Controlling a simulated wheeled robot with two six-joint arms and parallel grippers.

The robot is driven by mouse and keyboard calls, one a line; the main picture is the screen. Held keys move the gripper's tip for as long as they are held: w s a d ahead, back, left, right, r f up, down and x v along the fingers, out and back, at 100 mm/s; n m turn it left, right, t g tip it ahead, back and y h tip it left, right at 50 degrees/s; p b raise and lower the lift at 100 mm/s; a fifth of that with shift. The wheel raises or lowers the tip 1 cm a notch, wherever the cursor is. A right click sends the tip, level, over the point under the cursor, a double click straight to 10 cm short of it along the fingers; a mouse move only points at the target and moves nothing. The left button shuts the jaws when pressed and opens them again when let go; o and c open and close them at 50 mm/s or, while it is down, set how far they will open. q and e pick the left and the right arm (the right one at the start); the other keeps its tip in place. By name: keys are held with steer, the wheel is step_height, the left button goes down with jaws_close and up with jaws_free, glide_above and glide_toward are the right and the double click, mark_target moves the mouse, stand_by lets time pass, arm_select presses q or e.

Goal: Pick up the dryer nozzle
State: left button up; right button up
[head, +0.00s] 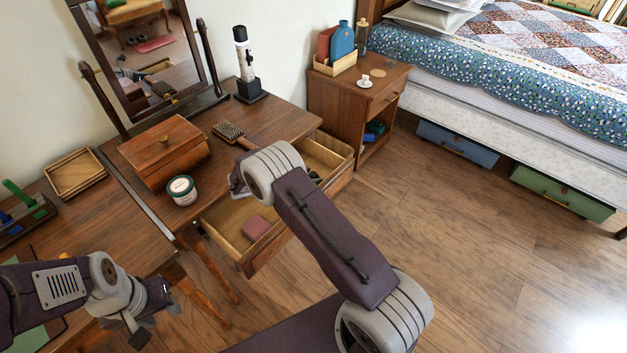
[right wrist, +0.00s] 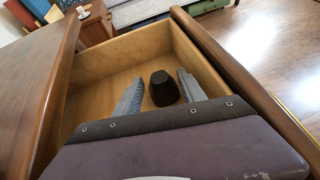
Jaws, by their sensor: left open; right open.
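The dryer nozzle (right wrist: 163,88) is a small black piece lying on the bare floor of an open wooden drawer (right wrist: 93,103), seen in the right wrist view. My right gripper (right wrist: 158,84) is open and points into the drawer. Its two grey fingers stand on either side of the nozzle in the picture; I cannot tell whether they touch it. In the head view my right arm hides most of this gripper and part of the drawer (head: 338,148). My left gripper (head: 154,318) is open and empty at the lower left, away from the drawer.
A nightstand (head: 345,95) and bed (head: 500,100) lie beyond; the floor at right is clear.

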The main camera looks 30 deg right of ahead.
mark_target(320, 174)
steer(key=b+x, duration=0.1)
steer(key=x, duration=0.3)
steer(key=shift+d, duration=0.15)
steer(key=shift+w+d+f, duration=0.1)
steer(key=shift+d+f, duration=0.1)
steer(key=shift+d, duration=0.15)
steer(key=shift+a+r, duration=0.1)
steer(key=shift+c, duration=1.2)
jaws_close()
step_height(320, 174, up, 10)
steer(key=p, duration=0.2)
